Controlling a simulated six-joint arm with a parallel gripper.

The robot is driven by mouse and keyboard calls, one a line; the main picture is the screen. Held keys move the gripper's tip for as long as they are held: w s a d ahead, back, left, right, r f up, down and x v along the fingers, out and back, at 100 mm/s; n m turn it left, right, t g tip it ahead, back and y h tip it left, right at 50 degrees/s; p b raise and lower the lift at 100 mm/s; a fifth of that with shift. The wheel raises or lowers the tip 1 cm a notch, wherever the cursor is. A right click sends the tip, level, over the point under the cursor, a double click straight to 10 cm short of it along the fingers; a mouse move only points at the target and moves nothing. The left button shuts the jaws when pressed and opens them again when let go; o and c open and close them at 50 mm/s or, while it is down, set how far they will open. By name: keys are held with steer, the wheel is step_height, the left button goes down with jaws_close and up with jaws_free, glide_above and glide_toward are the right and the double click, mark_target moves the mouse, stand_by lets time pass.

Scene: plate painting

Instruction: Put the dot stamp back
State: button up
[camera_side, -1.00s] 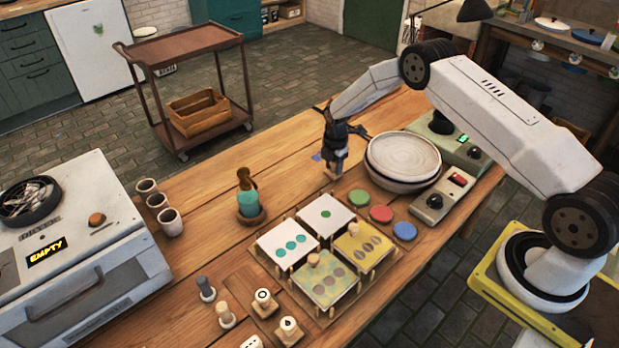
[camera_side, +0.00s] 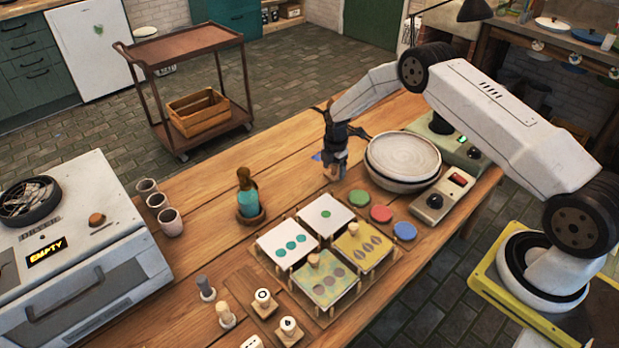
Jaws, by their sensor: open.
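My gripper (camera_side: 336,168) points down over the table, just left of the stacked bowls. It is open and I see nothing held in it. A small light wooden knob (camera_side: 313,261) stands on the dotted tile in the tile tray; it looks like a stamp handle, but its underside is hidden. At the bottom, a wooden rack holds pale round-topped stamps, one marked with a ring (camera_side: 263,296) and one with a dark drop-like mark (camera_side: 288,325). I cannot tell for certain which piece is the dot stamp.
Several patterned tiles sit in a pegged tray (camera_side: 286,245). Green (camera_side: 359,197), red (camera_side: 381,214) and blue (camera_side: 404,231) discs lie beside it. Stacked bowls (camera_side: 403,158) stand at the right. A teal bottle (camera_side: 248,200) and several cups (camera_side: 170,222) stand left. Bare table lies behind the tray.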

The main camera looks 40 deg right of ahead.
steer(key=shift+r, duration=0.1)
step_height(320, 180, up, 12)
stand_by(0.7)
stand_by(0.4)
steer(key=s+a+r+m+t, duration=0.1)
steer(key=s+a+r+m, duration=0.6)
steer(key=s+r+m, duration=0.3)
steer(key=s+a+m, duration=0.2)
steer(key=s+m, duration=0.2)
steer(key=s, duration=0.4)
steer(key=s+a+m+t, duration=0.1)
steer(key=s+m, duration=0.3)
steer(key=s, duration=0.4)
steer(key=shift+s+a+r+t, duration=0.3)
steer(key=shift+s+a, duration=0.1)
steer(key=shift+a, duration=0.45)
